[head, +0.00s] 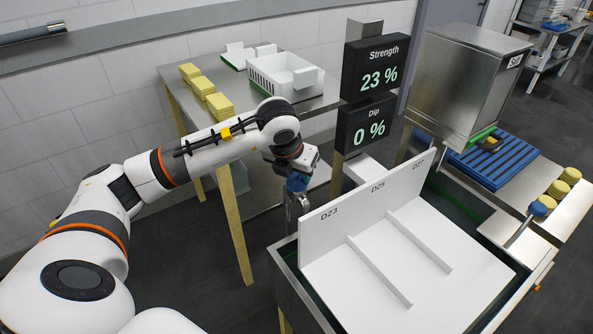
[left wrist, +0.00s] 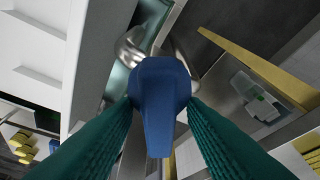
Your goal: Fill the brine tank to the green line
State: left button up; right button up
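The brine tank (head: 284,262) is a steel basin at the lower centre right of the head view, with a dark green band inside its rim. White boards marked D23, D25 and D27 (head: 400,245) cover most of its inside, so the liquid level is hidden. A metal tap (head: 294,208) stands at its back left edge; its spout shows in the left wrist view (left wrist: 133,46). My left gripper (head: 299,176) is at the tap's blue handle (left wrist: 160,92). Its ribbed green fingers close on the handle from both sides. My right gripper is out of view.
Black displays read Strength 23 % (head: 375,67) and Dip 0 % (head: 366,123). A steel side table (head: 240,112) holds yellow blocks and a white crate (head: 281,76). A steel cabinet (head: 463,85), blue slatted rack (head: 497,160) and yellow cheeses (head: 558,189) stand right.

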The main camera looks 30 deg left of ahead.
pick_arm(q)
grip_shut()
jog(key=shift+f+m+h+b, duration=0.1)
jog(key=shift+m+h+b, duration=0.4)
jog(key=shift+m+b, duration=0.9)
jog(key=shift+m+h+b, duration=0.6)
jog(key=shift+m+b, duration=0.1)
jog(key=shift+m, duration=0.9)
jog(key=shift+r, duration=0.2)
grip_release()
